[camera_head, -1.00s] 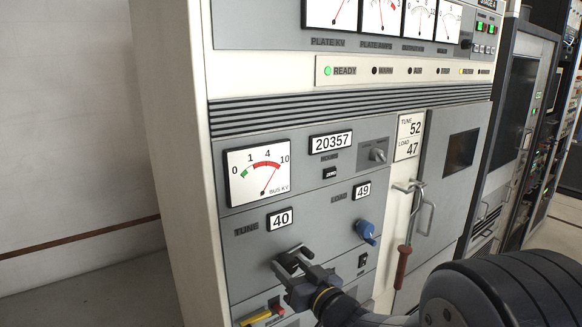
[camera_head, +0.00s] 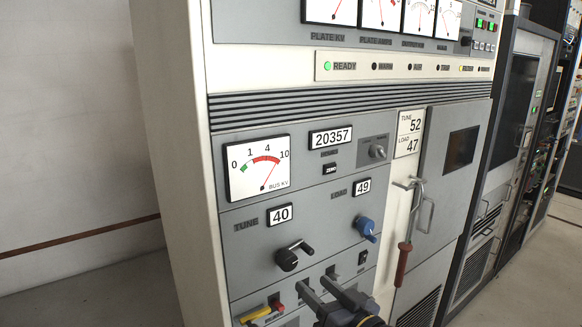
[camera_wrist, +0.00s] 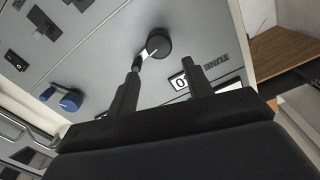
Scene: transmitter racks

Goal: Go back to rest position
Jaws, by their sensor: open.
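My gripper (camera_head: 328,290) is at the lower middle of the head view, in front of the lower part of the cabinet panel. Its two fingers stand apart with nothing between them. In the wrist view my gripper (camera_wrist: 160,88) is also open. The black tune crank knob (camera_head: 288,258) is above and left of the fingers, apart from them in the head view. It also shows beyond the fingertips in the wrist view (camera_wrist: 158,43). The tune counter (camera_head: 281,214) reads 40 and the load counter (camera_head: 362,187) reads 49.
The blue load knob (camera_head: 365,228) is right of the black knob. A red-handled lever (camera_head: 403,262) hangs beside the grey cabinet door (camera_head: 452,175). Yellow and red handles (camera_head: 262,313) are at the lower left of the panel. Open floor (camera_head: 95,290) lies left of the cabinet.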

